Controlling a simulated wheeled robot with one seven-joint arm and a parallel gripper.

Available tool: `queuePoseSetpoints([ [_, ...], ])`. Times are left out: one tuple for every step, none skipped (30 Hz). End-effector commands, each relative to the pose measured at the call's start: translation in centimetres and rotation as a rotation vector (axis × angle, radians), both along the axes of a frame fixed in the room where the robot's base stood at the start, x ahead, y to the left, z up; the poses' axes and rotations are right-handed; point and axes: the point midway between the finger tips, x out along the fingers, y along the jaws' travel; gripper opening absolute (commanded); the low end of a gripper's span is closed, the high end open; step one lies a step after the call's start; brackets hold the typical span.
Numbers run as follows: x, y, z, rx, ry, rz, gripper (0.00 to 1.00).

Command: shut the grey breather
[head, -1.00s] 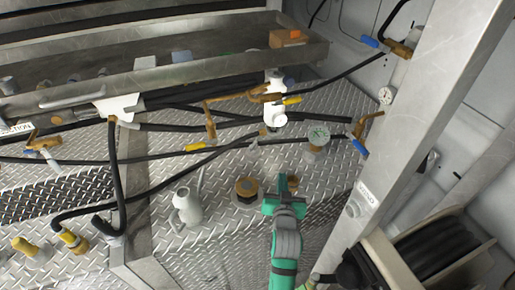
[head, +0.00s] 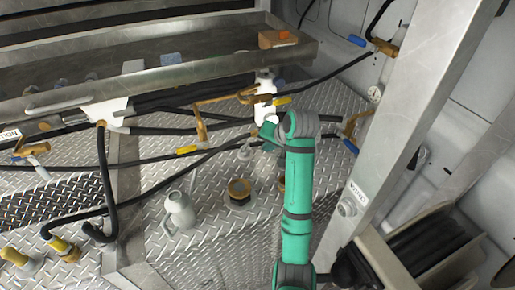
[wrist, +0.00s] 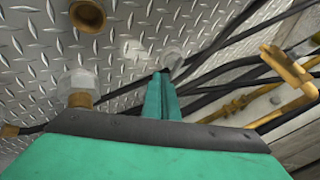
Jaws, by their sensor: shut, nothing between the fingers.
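I cannot tell for sure which part is the grey breather. A small grey fitting (head: 246,151) stands on the tread-plate deck beside the black hoses in the head view. What looks like the same grey fitting (wrist: 173,57) is just beyond my fingertips in the wrist view. My gripper (head: 268,130) is shut and empty, its two green fingers together (wrist: 160,78); contact with the fitting cannot be made out. Another grey fitting with a brass base (wrist: 76,84) stands left of the fingers in the wrist view. My arm hides part of the deck in the head view.
A brass-topped cap (head: 239,188) and a grey jug (head: 179,211) stand on the deck. A white filter body (head: 264,86) and brass valves (head: 199,125) are behind, with black hoses crossing. A metal post (head: 405,130) rises at right.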

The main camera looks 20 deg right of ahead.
Motion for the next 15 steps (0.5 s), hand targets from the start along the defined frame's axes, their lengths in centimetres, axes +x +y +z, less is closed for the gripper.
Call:
queuePoseSetpoints([
  [0.2, 0.1, -0.5, 0.001, 0.003, 0.0, 0.0],
  [0.5, 0.1, -0.8, 0.001, 0.003, 0.001, 0.0],
  [0.8, 0.2, -1.2, 0.001, 0.002, 0.001, 0.0],
  [1.0, 0.2, -1.6, 0.001, 0.003, 0.001, 0.0],
  [1.3, 0.2, -2.1, 0.002, 0.002, 0.0, 0.0],
  [1.8, 0.3, -2.6, 0.001, 0.002, 0.001, 0.0],
  [2.1, 0.4, -3.1, 0.001, 0.002, 0.001, 0.0],
  [2.4, 0.4, -3.6, 0.002, 0.003, 0.002, 0.0],
  [2.9, 0.5, -4.2, 0.001, 0.002, 0.001, 0.0],
  [3.2, 0.5, -4.6, 0.002, 0.003, 0.002, 0.0],
  [3.6, 0.6, -5.0, 0.001, 0.002, 0.001, 0.0],
  [4.0, 0.7, -5.7, 0.001, 0.002, 0.001, 0.0],
  [4.3, 0.7, -6.1, 0.001, 0.002, 0.001, 0.0],
  [4.7, 0.8, -6.5, 0.001, 0.002, 0.001, 0.0],
  [5.1, 0.8, -7.1, 0.0, 0.001, 0.0, 0.0],
])
